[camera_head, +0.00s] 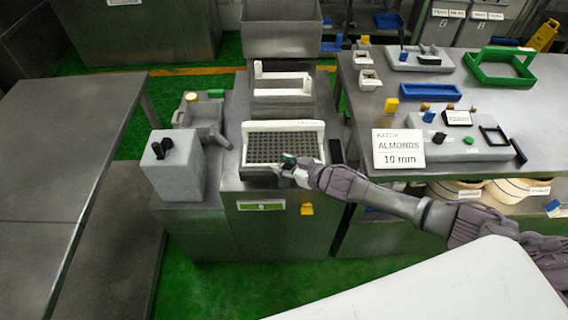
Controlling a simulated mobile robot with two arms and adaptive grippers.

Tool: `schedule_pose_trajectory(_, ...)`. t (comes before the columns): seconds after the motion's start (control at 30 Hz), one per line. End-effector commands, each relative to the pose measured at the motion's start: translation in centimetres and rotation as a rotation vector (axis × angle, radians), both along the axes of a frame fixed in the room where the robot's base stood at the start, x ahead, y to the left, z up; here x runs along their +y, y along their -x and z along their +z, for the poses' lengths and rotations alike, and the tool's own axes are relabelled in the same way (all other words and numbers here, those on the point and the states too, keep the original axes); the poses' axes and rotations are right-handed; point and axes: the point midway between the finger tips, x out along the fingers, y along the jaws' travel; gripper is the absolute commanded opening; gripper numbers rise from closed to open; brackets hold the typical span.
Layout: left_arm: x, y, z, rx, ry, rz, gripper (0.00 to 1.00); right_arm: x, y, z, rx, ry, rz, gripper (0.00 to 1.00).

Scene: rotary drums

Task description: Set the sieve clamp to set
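The sieve (263,147), a dark perforated grid in a white frame, sits on the grey machine in the middle. My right gripper (287,167) is at the sieve's front right corner, its arm reaching in from the right. A small dark green part (289,158) shows at its fingertips; I cannot tell whether this is the clamp's handle or whether the gripper holds it. The finger gap is too small to make out. The clamp and its setting cannot be read clearly. My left gripper is not in view.
A grey box with a black knob (162,146) stands left of the sieve. A sign reading "ALMONDS 10 mm" (398,149) stands on the right bench, with a green tray frame (499,68) farther back. The left table (60,150) is bare.

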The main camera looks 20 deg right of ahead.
Motion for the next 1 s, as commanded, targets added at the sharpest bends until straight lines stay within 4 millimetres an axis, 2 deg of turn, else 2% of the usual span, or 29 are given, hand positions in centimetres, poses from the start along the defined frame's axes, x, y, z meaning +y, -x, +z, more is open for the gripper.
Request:
schedule_pose_trajectory(0.03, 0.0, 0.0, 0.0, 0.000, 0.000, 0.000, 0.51, 0.0, 0.0, 0.0, 0.000, 0.000, 0.000, 0.30)
schedule_pose_trajectory(0.17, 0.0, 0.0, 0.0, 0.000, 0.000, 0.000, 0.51, 0.0, 0.0, 0.0, 0.000, 0.000, 0.000, 0.08)
schedule_pose_trajectory(0.2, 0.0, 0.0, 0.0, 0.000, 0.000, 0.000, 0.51, 0.0, 0.0, 0.0, 0.000, 0.000, 0.000, 0.06)
schedule_pose_trajectory(0.57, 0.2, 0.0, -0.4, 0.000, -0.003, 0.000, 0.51, -0.1, -0.1, 0.0, -0.002, 0.004, 0.062, 0.06)
schedule_pose_trajectory(1.0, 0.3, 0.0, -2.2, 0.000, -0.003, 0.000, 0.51, -0.2, -0.3, -0.1, -0.004, 0.005, 0.343, 0.06)
